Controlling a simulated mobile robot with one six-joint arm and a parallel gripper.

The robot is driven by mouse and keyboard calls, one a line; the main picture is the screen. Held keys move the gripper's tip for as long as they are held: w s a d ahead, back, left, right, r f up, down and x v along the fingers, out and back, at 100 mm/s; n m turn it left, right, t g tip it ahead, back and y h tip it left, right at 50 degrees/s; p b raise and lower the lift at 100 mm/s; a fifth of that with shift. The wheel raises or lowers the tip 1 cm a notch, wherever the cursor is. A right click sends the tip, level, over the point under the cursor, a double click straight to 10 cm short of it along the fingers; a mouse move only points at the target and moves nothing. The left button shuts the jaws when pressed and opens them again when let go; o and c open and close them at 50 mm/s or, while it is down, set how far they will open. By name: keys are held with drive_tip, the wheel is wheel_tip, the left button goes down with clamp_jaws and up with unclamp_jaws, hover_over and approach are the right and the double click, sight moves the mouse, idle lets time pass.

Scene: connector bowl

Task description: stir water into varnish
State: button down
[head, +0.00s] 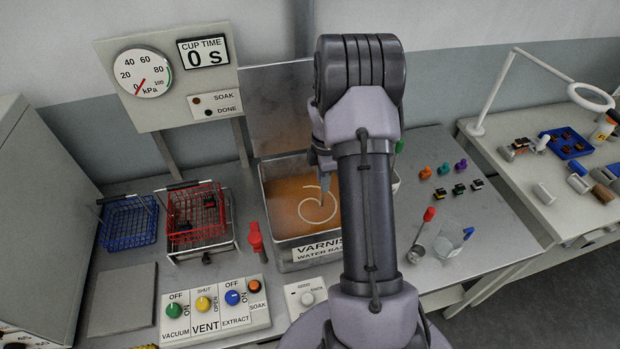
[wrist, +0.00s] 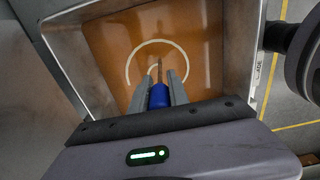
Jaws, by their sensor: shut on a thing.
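The varnish tank (head: 277,228) is an open metal box with amber varnish (head: 285,200) in it; its label reads VARNISH and WATER BA, the rest hidden by my arm. My gripper (wrist: 166,83) is over the varnish, shut on a blue-handled tool (wrist: 158,96). The tool's thin brownish shaft points down toward the varnish; I cannot make out its tip. A pale, partly open ring (wrist: 128,68) lies on the varnish around the shaft; it also shows in the head view (head: 318,221). A clear cup with a blue handle (head: 449,243) stands right of the tank.
Left of the tank are a red basket (head: 196,212), a blue basket (head: 128,222) and a red-handled item (head: 255,240). A switch panel (head: 214,311) is in front. Several small coloured connectors (head: 442,168) sit at right.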

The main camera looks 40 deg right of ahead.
drive_tip(key=w, duration=0.6)
drive_tip(key=s+a+b, duration=0.3)
drive_tip(key=a+b, duration=0.1)
drive_tip(key=a, duration=0.3)
drive_tip(key=s+d, duration=0.3)
drive_tip(key=s, duration=0.4)
drive_tip(key=w+d+p, duration=0.3)
drive_tip(key=d, duration=0.3)
drive_tip(key=shift+p, duration=0.3)
